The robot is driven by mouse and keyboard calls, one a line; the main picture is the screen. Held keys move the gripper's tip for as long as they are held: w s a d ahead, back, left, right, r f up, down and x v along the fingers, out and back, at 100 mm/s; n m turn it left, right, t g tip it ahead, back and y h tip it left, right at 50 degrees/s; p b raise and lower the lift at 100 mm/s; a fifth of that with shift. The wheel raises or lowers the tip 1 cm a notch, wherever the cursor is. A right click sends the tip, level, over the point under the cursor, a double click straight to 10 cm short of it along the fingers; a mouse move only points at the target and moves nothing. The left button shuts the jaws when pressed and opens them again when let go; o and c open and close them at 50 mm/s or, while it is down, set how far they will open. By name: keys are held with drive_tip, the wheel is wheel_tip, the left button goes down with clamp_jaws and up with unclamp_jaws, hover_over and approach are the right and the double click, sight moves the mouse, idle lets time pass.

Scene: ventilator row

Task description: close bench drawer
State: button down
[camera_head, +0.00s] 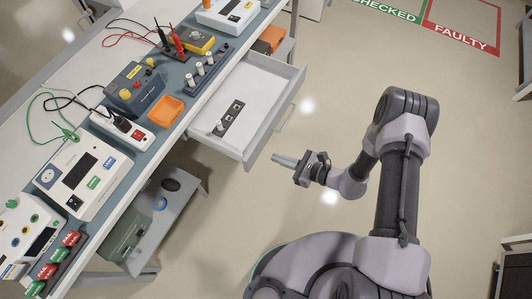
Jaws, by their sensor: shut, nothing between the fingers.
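The bench drawer (262,92) is pulled out from under the bench, toward the right, with its inside in view. A bar handle (287,117) runs along its front. A dark strip with small fittings and a pale knob-like piece lie in the drawer. My gripper (274,158) is shut and empty. In the picture it is just below the drawer's near front corner, with its fingers pointing left. It appears apart from the drawer and the handle; the exact gap is hard to judge.
The bench (175,120) carries test devices, cables and an orange tray (165,111). A lower shelf (172,210) holds a green box (127,235). Floor markings read CHECKED and FAULTY (463,35). The floor right of the drawer is clear. A cabinet (517,272) stands at lower right.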

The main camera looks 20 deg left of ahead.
sight(257, 150)
drive_tip(key=x, duration=0.3)
drive_tip(key=b+x, duration=0.1)
drive_tip(key=shift+a+r, duration=0.3)
drive_tip(key=shift+a, duration=0.05)
drive_tip(key=shift+a+r, duration=0.1)
drive_tip(key=shift+a, duration=0.45)
